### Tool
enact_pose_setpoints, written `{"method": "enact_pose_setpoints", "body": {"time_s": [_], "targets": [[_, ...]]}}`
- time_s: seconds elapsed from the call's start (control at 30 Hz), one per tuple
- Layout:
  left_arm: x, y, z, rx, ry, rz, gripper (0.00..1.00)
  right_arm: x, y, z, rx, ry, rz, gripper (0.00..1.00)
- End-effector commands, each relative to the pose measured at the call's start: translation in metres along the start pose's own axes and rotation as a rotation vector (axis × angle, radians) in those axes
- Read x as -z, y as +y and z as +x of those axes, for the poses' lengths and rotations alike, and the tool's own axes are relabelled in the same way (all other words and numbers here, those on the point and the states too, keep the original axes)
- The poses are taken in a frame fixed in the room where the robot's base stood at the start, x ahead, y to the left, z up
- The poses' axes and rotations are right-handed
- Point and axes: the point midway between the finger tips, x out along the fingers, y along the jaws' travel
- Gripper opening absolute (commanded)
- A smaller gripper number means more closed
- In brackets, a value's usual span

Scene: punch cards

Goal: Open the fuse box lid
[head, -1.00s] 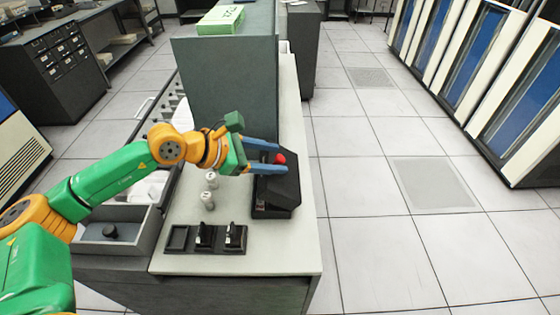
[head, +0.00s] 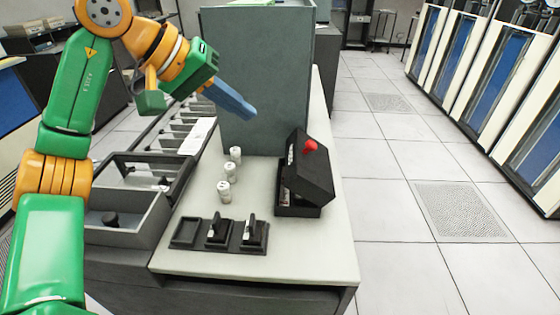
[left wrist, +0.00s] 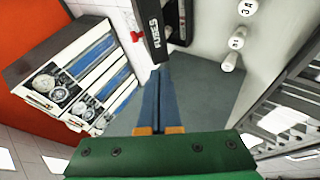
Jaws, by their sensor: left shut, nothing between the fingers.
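The black fuse box (head: 297,208) stands near the right edge of the counter. Its lid (head: 316,180) carries a red knob (head: 310,145) and sits at a slant, seemingly partly raised; I cannot tell the exact gap. In the left wrist view the lid's edge with "FUSES" lettering (left wrist: 154,32) and the red knob (left wrist: 135,36) show at the top. My left gripper (head: 250,115) is shut and empty, up and to the left of the box, apart from it. It also shows in the left wrist view (left wrist: 160,72). My right gripper is not in view.
Several white fuses, one here (head: 230,172), stand left of the box. A black holder with switches (head: 218,235) lies at the counter's front. A tall grey-green cabinet (head: 255,70) rises behind. Open drawers (head: 125,215) are at left; floor is clear at right.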

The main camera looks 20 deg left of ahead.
Motion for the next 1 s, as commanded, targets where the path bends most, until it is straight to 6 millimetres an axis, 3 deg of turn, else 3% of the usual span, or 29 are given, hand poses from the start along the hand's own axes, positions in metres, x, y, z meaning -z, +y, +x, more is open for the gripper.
{"method": "enact_pose_setpoints", "body": {"time_s": [0.03,0.1,0.23,0.7,0.8,1.0], "targets": [[-0.005,-0.002,-0.003,0.013,-0.009,0.115,0.0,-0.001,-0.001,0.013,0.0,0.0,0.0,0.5],[-0.008,-0.001,-0.011,0.031,-0.027,0.23,0.0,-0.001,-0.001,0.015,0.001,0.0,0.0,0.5],[-0.009,-0.001,-0.008,0.042,-0.038,0.289,0.0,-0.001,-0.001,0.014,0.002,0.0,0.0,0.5],[-0.012,0.0,0.086,0.041,-0.039,0.286,0.0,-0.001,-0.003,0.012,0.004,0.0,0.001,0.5],[-0.015,0.017,0.09,0.04,-0.038,0.288,0.0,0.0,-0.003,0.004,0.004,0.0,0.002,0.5],[-0.019,0.031,0.098,0.04,-0.036,0.284,0.0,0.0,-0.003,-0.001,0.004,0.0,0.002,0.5]]}}
